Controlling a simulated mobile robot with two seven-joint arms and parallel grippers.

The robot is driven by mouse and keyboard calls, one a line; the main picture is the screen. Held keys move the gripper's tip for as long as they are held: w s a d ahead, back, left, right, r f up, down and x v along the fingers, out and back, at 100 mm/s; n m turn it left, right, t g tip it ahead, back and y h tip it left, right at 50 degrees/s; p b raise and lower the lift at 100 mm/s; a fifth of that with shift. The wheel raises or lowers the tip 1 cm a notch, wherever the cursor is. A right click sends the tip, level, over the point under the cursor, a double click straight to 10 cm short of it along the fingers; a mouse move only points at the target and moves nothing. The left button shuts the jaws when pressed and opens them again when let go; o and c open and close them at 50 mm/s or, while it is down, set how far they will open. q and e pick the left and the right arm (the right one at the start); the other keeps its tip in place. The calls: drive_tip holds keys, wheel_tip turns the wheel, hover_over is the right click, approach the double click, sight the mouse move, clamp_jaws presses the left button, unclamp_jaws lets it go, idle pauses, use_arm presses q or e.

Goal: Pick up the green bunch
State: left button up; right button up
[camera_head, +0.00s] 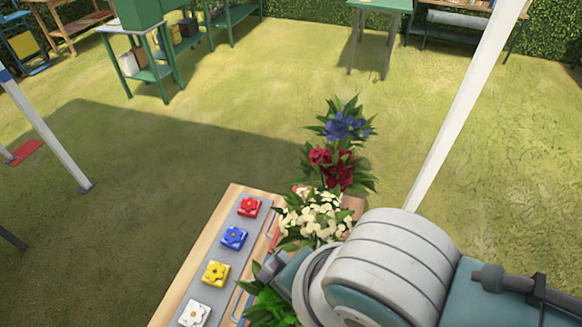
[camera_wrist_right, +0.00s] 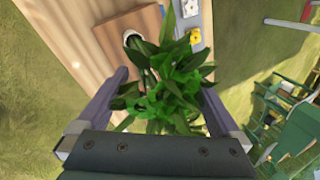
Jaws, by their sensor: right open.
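The green bunch (camera_wrist_right: 168,82) is a leafy cluster that lies between the two fingers of my right gripper (camera_wrist_right: 165,85) in the right wrist view. The fingers are spread on either side of it, and the gripper is open. Its stems run up to a round white-rimmed opening (camera_wrist_right: 130,36) in the wooden surface. In the head view the green bunch (camera_head: 270,306) shows at the bottom, partly hidden by my right arm. My right fingers are mostly hidden there. My left gripper is not in view.
White (camera_head: 316,213), red (camera_head: 335,167) and blue (camera_head: 347,126) flower bunches stand behind the green one, close to my right arm. A grey strip with red (camera_head: 249,207), blue (camera_head: 234,237), yellow (camera_head: 215,273) and white (camera_head: 194,314) flower tiles lies to the left. A white pole (camera_head: 465,105) stands at right.

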drive_tip(key=shift+c, duration=0.4)
clamp_jaws()
idle(0.4)
